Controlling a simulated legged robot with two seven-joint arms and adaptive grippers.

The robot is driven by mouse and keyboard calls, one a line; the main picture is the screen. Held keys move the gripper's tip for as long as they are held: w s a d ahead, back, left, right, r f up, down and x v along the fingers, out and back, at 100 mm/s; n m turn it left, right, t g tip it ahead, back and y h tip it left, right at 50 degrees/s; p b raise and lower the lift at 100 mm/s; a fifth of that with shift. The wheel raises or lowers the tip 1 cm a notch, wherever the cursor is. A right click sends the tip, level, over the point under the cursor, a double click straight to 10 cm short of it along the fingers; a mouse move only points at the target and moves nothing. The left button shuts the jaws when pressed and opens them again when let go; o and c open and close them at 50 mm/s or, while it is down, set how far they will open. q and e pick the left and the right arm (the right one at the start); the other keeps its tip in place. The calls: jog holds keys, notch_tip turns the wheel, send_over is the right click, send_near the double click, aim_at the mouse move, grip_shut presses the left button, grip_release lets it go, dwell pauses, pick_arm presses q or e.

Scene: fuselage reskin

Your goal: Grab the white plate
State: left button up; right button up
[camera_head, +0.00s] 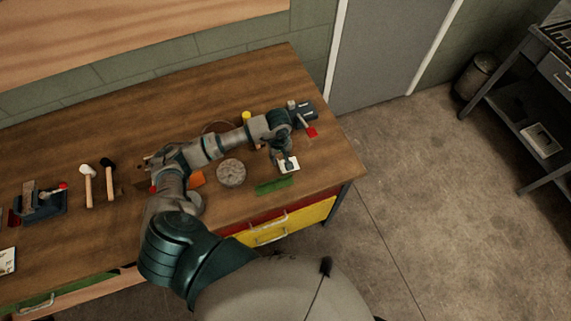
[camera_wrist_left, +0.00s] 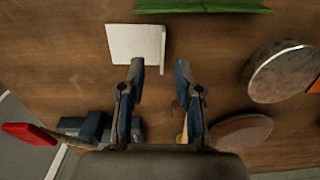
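The white plate (camera_wrist_left: 136,42) lies on the wooden workbench. In the head view the white plate (camera_head: 289,160) shows near the bench's right end, partly covered by my left gripper (camera_head: 286,163). In the left wrist view my left gripper (camera_wrist_left: 158,75) has its two fingers apart with nothing between them. The plate's lower right corner, with a raised edge on its right side, is just ahead of the fingertips, mostly to the left of the gap. I cannot tell the height of the fingers above the bench. My right gripper is not in view.
A round grey disc (camera_head: 231,173) and an orange piece (camera_head: 196,178) are to the left. A red-handled clamp (camera_head: 304,116) stands behind. Two mallets (camera_head: 98,182) lie farther left on the bench (camera_head: 135,215).

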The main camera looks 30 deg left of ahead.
aim_at(278, 163)
pick_arm(q)
notch_tip(278, 163, down, 4)
jog(key=shift+r+p, duration=0.2)
jog(key=shift+p, duration=0.2)
jog(key=shift+f, duration=0.25)
jog(key=shift+a+f, duration=0.1)
jog(key=shift+a, duration=0.45)
jog(key=c, duration=0.6)
jog(key=shift+d, duration=0.45)
grip_shut()
